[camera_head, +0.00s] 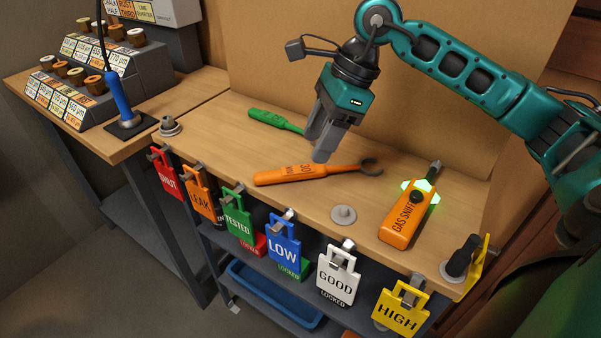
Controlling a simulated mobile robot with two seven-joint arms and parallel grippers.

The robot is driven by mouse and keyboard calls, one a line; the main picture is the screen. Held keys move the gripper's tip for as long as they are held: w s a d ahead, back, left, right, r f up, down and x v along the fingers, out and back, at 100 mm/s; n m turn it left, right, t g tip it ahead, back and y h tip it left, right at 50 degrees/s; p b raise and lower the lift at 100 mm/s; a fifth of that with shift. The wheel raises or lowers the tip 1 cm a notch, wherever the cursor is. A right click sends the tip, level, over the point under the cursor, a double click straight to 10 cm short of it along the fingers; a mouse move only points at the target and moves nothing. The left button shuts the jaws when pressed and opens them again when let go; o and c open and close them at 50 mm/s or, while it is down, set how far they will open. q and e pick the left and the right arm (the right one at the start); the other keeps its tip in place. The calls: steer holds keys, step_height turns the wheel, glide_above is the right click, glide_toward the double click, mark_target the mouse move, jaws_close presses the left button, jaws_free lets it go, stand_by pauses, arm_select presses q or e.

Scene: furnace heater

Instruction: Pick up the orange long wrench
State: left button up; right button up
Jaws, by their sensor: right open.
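The orange long wrench (300,173) lies on the wooden bench top, its dark open-ended head pointing right and its orange handle to the left. My right gripper (318,147) comes in from the upper right and points down over the bench. Its grey fingers are open and overlap the far edge of the wrench's middle in the picture. I cannot tell whether they touch it. Nothing shows between the fingers. My left gripper is not in view.
A green-handled tool (274,119) lies just behind the gripper. An orange gas sniffer (407,215) and a grey round knob (343,214) are on the bench to the right. Coloured tags, including a blue one (284,242), hang along the front edge. A soldering-iron-like blue tool (118,95) stands at left.

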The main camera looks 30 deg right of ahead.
mark_target(300, 169)
steer(key=x, duration=0.5)
steer(key=shift+a+f, duration=0.15)
steer(key=shift+a, duration=0.3)
jaws_close()
